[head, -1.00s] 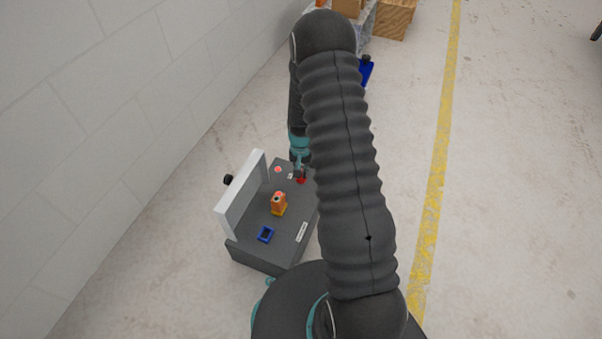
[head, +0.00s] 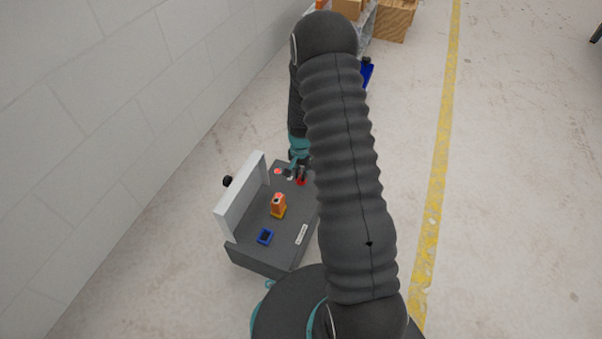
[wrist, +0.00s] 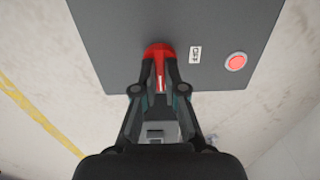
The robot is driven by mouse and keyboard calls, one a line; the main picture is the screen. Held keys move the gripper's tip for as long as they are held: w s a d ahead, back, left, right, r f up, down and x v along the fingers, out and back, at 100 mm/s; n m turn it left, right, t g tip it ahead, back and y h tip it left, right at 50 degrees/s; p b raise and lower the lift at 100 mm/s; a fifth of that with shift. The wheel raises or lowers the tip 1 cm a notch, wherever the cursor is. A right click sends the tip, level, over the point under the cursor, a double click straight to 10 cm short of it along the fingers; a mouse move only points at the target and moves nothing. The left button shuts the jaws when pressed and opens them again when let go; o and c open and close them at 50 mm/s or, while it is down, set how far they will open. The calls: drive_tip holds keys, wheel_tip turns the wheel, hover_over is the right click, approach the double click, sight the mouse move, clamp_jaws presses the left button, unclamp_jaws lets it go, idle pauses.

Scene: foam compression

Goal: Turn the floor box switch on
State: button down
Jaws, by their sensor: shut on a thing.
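The floor box (head: 262,256) is a dark grey box on the floor by the wall, with a light upright panel along its left side. Its red switch (wrist: 158,50) sits near the box edge in the wrist view, and a bit of red shows in the head view (head: 301,182). My gripper (wrist: 160,75) is shut on the switch, its fingers on either side of the red handle. The fingers hide part of the switch.
On the box stand an orange block (head: 278,204), a blue square frame (head: 265,237) and a white label strip (head: 301,234). The white panel (head: 240,200) bounds the box's left side. Open floor with a yellow line (head: 437,170) lies to the right.

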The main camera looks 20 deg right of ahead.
drive_tip(key=c, duration=1.2)
unclamp_jaws()
drive_tip(key=shift+c, duration=0.2)
wheel_tip(320, 180, up, 12)
